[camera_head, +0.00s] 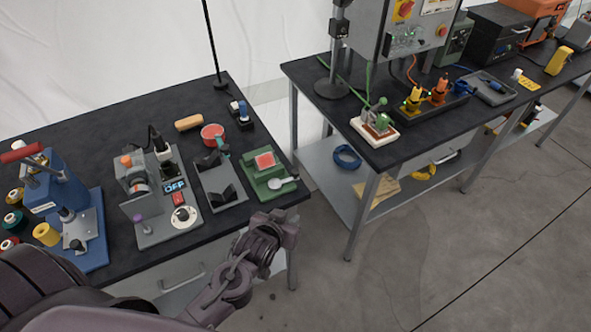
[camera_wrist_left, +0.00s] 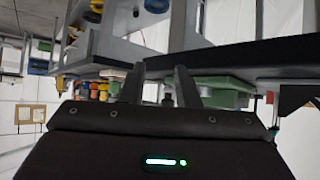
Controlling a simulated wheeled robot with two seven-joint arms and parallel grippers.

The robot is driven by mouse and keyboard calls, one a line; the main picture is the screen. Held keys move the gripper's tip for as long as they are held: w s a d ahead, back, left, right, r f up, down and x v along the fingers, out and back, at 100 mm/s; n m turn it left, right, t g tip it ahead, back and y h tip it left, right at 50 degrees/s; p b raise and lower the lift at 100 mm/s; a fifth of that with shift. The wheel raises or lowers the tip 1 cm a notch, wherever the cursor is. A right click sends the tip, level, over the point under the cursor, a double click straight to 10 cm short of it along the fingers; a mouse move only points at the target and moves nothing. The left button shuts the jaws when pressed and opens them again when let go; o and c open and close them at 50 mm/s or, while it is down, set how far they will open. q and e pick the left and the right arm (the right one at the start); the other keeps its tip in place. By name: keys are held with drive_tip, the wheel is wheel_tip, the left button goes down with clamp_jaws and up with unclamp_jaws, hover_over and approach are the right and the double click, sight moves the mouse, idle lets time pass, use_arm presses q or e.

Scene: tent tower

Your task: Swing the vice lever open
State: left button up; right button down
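A low green fixture (camera_head: 257,187) that looks like the vice stands at the right end of the near bench, with a red-topped block (camera_head: 265,161) on it. A pale lever with a rounded end (camera_head: 279,183) lies low along its front right side. My left gripper (camera_head: 288,222) is off the bench's front right corner, nearer to me than the fixture and apart from it. In the left wrist view its two fingers (camera_wrist_left: 160,72) stand apart with nothing between them. Green parts (camera_wrist_left: 222,90) show beyond the fingers there; I cannot tell which fixture they belong to. My right gripper is not in view.
Left of the vice stand a grey V-block stand (camera_head: 222,188), a grey machine (camera_head: 150,215) and a blue press (camera_head: 70,195). A red cup (camera_head: 212,136) sits behind. A second bench (camera_head: 395,150) stands to the right across a floor gap.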

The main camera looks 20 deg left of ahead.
sight(294, 176)
use_arm(q)
drive_tip(key=w+t, duration=0.1)
drive_tip(key=w+r+t, duration=0.1)
drive_tip(key=w+a+t, duration=0.1)
drive_tip(key=t, duration=0.1)
drive_tip(key=shift+w+a+r+n+y, duration=0.1)
drive_tip(key=shift+w+r+n+y, duration=0.2)
drive_tip(key=shift+w+y, duration=0.1)
drive_tip(key=shift+w+a+r+t, duration=0.15)
drive_tip(key=shift+w+a+t, duration=0.1)
drive_tip(key=shift+t, duration=0.25)
drive_tip(key=shift+w+a+r+t, duration=0.15)
drive_tip(key=shift+w+r+t, duration=0.15)
drive_tip(key=shift+t, duration=0.3)
drive_tip(key=shift+w+a+r+t, duration=0.15)
drive_tip(key=shift+r+t, duration=0.2)
drive_tip(key=shift+t, duration=0.25)
drive_tip(key=shift+w, duration=0.35)
drive_tip(key=w+p, duration=0.2)
drive_tip(key=w, duration=0.4)
drive_tip(key=shift+w+a, duration=0.1)
drive_tip(key=shift+w, duration=0.3)
drive_tip(key=shift+c, duration=0.4)
